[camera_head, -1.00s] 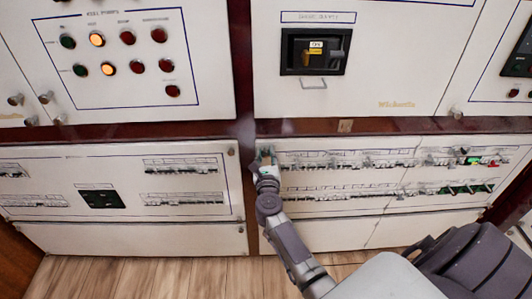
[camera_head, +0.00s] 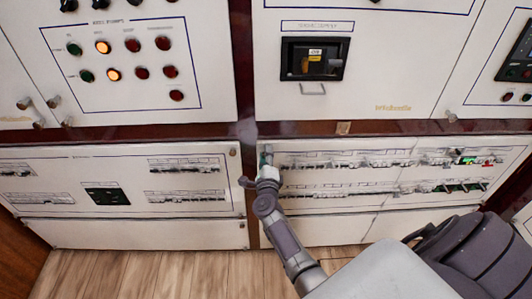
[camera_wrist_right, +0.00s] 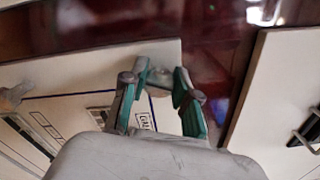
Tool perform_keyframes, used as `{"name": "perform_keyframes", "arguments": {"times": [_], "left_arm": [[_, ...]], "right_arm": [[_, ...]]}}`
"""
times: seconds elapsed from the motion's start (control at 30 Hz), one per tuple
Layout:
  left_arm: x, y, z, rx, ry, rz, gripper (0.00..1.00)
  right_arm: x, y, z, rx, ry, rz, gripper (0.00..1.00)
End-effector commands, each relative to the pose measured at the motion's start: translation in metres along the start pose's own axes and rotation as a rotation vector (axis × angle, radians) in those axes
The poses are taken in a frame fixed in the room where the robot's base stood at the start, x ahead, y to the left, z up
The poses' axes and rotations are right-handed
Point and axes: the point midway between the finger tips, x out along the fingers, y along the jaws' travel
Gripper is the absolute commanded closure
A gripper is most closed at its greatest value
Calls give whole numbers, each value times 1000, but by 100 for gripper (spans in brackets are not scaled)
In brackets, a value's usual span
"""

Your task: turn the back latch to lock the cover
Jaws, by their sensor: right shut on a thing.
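The cover is the white lower-right panel (camera_head: 330,232) with rows of breakers. My right gripper (camera_head: 266,158) is at its upper-left corner, beside the dark red frame. In the right wrist view, the two teal-padded fingers (camera_wrist_right: 157,88) stand on either side of a small grey metal latch (camera_wrist_right: 156,80) at the panel's corner. The gripper is shut on this latch. The fingers hide part of it, and its exact angle is hard to tell. In the head view the gripper covers the latch. My left gripper is not in view.
Above is a white panel with a black breaker window (camera_head: 312,60) and handle. The lower-left panel (camera_head: 130,232) carries more breaker rows. Another grey metal fitting (camera_wrist_right: 14,98) shows at the left of the wrist view. Wooden floor (camera_head: 150,275) lies in front.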

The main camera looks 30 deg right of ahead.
Motion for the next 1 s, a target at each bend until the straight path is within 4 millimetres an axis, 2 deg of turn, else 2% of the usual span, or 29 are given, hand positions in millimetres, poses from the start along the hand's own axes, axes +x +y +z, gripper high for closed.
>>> {"name": "perform_keyframes", "arguments": {"times": [0.2, 0.5, 1.0], "left_arm": [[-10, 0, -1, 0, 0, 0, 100], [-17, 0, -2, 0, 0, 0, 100], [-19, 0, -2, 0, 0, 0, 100]], "right_arm": [[0, 0, 1, -182, 0, 2, 100], [0, 1, 0, -350, 0, 2, 100], [0, 2, 0, -423, 0, 1, 100]]}}
